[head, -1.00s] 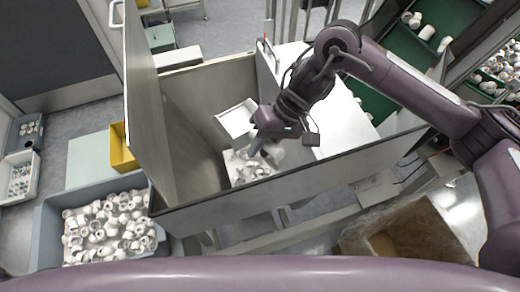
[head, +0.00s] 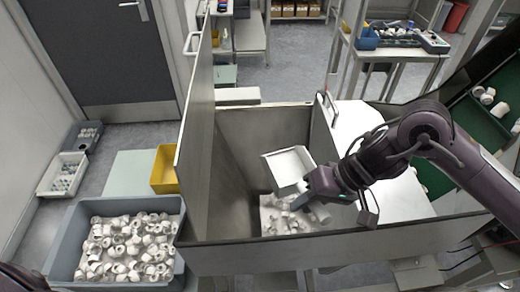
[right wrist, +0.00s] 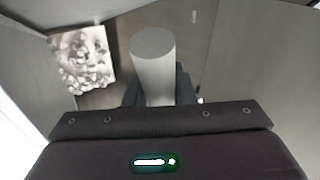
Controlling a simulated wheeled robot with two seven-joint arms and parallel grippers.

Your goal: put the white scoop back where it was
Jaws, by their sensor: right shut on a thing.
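The white scoop (head: 289,168) is a square, shallow pan, in the head view above the inside of the grey metal hopper (head: 262,128). My right gripper (head: 318,197) is shut on the scoop's handle. In the right wrist view the handle, a pale cylinder (right wrist: 152,62), stands up between the fingers, which are mostly hidden. White caps (head: 282,218) lie at the hopper's bottom, below the scoop; the pile also shows in the right wrist view (right wrist: 82,60). My left gripper is not in view.
A grey bin (head: 60,215) of white caps stands left of the hopper, with a yellow box (head: 166,168) behind it. The hopper's tall left panel (head: 196,130) and front wall (head: 330,252) surround the scoop. A white sloped surface (head: 350,130) lies at right.

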